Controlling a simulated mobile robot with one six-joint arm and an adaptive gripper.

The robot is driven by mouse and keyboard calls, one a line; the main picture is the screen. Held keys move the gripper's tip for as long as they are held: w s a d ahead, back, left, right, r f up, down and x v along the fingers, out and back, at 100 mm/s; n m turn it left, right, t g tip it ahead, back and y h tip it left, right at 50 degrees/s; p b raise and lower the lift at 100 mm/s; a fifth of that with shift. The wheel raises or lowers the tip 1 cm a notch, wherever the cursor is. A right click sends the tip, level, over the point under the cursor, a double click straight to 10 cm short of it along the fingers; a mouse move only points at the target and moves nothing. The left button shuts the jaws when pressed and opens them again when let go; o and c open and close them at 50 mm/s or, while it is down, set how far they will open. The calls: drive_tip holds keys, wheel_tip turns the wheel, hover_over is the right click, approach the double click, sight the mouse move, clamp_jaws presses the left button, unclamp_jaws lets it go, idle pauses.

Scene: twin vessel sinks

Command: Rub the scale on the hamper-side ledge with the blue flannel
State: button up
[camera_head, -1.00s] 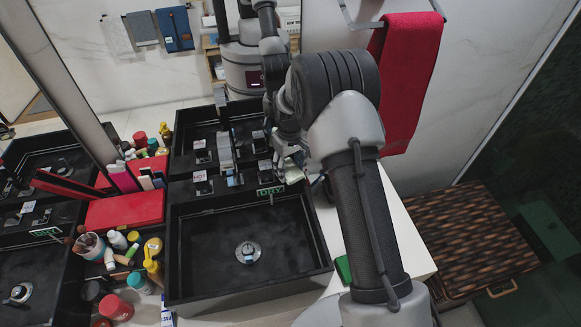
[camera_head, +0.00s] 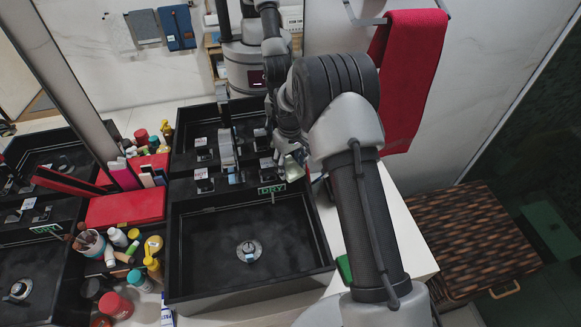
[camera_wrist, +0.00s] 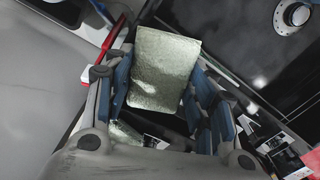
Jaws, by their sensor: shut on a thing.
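My gripper (camera_head: 290,158) is over the back right part of the near black sink, by the DRY label. In the wrist view its blue-padded fingers (camera_wrist: 163,88) are shut on a pale grey-green textured block (camera_wrist: 167,58). The block's other end is hidden. A blue cloth (camera_head: 176,27), which looks like the blue flannel, hangs flat on the back wall, apart from my gripper. The white hamper-side ledge (camera_head: 400,235) runs between the sinks and the woven hamper (camera_head: 468,235). My arm covers part of the ledge, and I cannot make out scale on it.
The near sink (camera_head: 215,250) is empty except for its drain. Bottles, jars and a red box (camera_head: 125,208) crowd the left side. A green item (camera_head: 344,268) lies on the ledge beside my arm. A red towel (camera_head: 411,75) hangs at the right.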

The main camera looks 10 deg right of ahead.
drive_tip(key=shift+w+f, duration=0.1)
drive_tip(key=shift+w, duration=0.2)
drive_tip(key=shift+s+d, duration=0.2)
drive_tip(key=shift+s, duration=0.95)
drive_tip(key=shift+w+a+f+b, duration=0.1)
drive_tip(key=shift+w+a+b, duration=0.1)
drive_tip(key=shift+w, duration=0.35)
drive_tip(key=shift+w+a+f+b, duration=0.1)
drive_tip(key=shift+w+a, duration=0.05)
drive_tip(key=shift+w, duration=0.4)
drive_tip(key=shift+s+f, duration=0.15)
drive_tip(key=shift+s, duration=0.95)
drive_tip(key=shift+w+d, duration=0.2)
drive_tip(key=shift+w, duration=0.95)
drive_tip(key=shift+s+d, duration=0.15)
drive_tip(key=shift+s, duration=1)
drive_tip(key=shift+r+p, duration=1.8)
drive_tip(key=shift+r, duration=1.3)
